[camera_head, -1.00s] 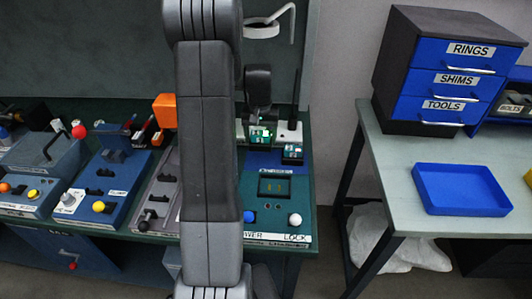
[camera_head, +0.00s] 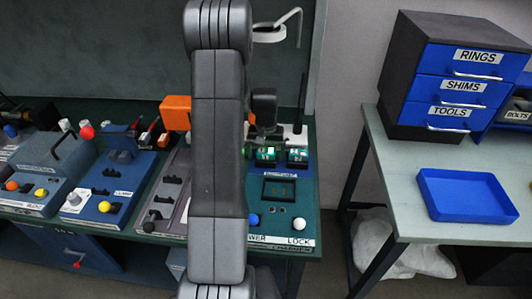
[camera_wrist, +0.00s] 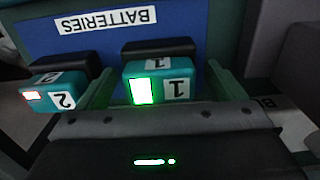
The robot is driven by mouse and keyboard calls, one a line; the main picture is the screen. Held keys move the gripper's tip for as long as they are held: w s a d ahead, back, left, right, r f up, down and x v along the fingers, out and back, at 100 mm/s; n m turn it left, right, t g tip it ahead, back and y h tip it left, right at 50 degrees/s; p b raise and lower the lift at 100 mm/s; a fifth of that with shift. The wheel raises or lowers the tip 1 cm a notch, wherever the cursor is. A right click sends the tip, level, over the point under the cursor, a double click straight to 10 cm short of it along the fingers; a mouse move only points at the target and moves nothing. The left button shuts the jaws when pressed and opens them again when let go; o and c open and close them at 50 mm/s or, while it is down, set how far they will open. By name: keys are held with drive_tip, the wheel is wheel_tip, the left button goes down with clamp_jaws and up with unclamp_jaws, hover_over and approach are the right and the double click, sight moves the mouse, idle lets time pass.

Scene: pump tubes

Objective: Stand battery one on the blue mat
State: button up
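Battery one (camera_wrist: 160,82), teal and black with a "1" label and a lit green window, stands upright on the blue mat (camera_wrist: 200,30) marked BATTERIES, as far as I can tell. It also shows in the head view (camera_head: 265,154). Battery two (camera_wrist: 55,92), with a red light in the wrist view, stands beside it. My gripper (camera_wrist: 162,72) has its green fingers on either side of battery one, with narrow gaps showing. The gripper shows small in the head view (camera_head: 263,135). The battery's foot is hidden in the wrist view.
Devices with levers crowd the bench to the left. A blue tray (camera_head: 466,195) and drawer cabinet (camera_head: 455,80) stand on the right table.

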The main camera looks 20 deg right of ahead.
sight(266, 150)
wheel_tip(266, 150, up, 12)
drive_tip(key=shift+r, duration=0.2)
idle(0.5)
